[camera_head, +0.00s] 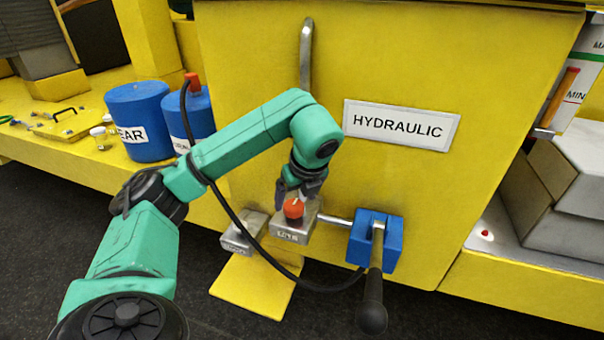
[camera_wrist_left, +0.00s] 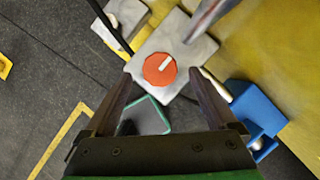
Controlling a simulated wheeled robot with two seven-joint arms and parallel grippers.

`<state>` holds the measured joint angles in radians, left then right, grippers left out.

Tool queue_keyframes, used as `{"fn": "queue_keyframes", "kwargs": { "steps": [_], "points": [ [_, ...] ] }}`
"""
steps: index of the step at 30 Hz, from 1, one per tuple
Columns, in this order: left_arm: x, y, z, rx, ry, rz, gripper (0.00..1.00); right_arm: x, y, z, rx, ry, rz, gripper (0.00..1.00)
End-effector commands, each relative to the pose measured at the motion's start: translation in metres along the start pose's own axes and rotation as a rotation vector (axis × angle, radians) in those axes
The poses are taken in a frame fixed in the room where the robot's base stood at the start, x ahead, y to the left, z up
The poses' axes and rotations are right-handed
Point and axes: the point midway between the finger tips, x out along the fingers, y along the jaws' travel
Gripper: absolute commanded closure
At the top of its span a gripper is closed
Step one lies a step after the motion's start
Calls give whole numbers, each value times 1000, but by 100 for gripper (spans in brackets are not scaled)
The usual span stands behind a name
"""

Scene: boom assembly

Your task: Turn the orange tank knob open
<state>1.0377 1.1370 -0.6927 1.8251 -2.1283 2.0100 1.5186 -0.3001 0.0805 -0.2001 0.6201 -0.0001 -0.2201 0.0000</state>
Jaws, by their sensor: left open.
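The orange knob (camera_head: 293,209) sits on top of a grey metal block (camera_head: 290,236) on the front of the yellow hydraulic tank (camera_head: 270,100). In the left wrist view the knob (camera_wrist_left: 160,69) is a round orange disc with a white pointer mark slanting to the upper right. My left gripper (camera_head: 298,196) is at the knob from above. In the left wrist view its two fingers (camera_wrist_left: 158,82) are open, one on each side of the knob, with gaps between. I cannot tell whether the fingertips reach down to the knob's height. My right gripper is not in view.
A blue valve block (camera_head: 391,241) with a black-handled lever (camera_head: 373,300) stands right of the grey block, joined by a pipe. A second grey block (camera_head: 243,236) is at its left. A vertical metal handle (camera_head: 306,60) is above. Blue canisters (camera_head: 138,108) stand at left.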

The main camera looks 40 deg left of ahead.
Motion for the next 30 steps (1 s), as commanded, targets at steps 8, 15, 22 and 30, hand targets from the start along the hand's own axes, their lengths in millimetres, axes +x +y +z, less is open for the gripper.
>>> {"fn": "queue_keyframes", "kwargs": {
  "steps": [8, 15, 22, 30],
  "points": [
    [-70, -1, 2, 0, -4, -5, 9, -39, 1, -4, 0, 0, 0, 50],
    [-99, -1, 1, 0, -2, -5, 9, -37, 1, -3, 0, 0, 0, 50],
    [-117, 0, 0, -1, -1, -1, 9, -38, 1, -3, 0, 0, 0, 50],
    [-118, 0, 0, 0, 1, 0, 9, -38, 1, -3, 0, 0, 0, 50]
  ]
}}
